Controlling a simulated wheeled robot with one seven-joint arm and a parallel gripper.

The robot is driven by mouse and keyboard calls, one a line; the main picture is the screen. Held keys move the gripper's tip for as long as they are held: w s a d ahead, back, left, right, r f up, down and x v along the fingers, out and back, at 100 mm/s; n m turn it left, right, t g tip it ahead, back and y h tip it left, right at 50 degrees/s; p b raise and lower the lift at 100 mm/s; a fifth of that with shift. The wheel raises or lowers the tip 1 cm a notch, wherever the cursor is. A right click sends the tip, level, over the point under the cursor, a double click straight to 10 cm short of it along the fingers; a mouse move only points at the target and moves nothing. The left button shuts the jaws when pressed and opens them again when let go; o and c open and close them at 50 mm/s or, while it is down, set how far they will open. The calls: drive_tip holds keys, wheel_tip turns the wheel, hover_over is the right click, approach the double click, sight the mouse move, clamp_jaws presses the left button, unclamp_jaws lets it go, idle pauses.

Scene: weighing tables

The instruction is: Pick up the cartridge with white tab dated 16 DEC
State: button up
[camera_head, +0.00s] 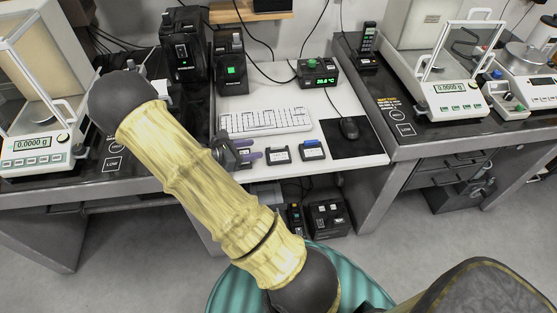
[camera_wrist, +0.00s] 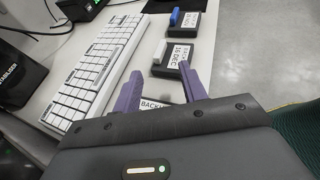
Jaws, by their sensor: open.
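The cartridge with the white tab (camera_wrist: 159,56) is dark, and its white label reads 16 DEC in the wrist view. It lies flat on the white desk and is the middle cartridge (camera_head: 278,156) in the head view. My gripper (camera_wrist: 161,71) is open, with its two purple fingers pointing toward this cartridge's near side. In the head view my gripper (camera_head: 254,150) is just left of it. Another cartridge with a label starting BACK (camera_wrist: 152,104) lies between and below the fingers, mostly hidden by my gripper.
A blue-tabbed cartridge (camera_head: 312,151) lies to the right, beyond the white-tabbed one in the wrist view. A white keyboard (camera_head: 264,121) is behind, and a mouse (camera_head: 349,128) sits on a black mat to the right. The desk's front edge (camera_head: 340,165) is close to the cartridges.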

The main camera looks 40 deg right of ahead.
sight(271, 146)
drive_tip(key=shift+x, duration=1.25)
drive_tip(key=shift+a, duration=0.15)
drive_tip(key=x, duration=0.5)
drive_tip(key=shift+w+f, duration=0.2)
drive_tip(key=shift+w, duration=0.1)
clamp_jaws()
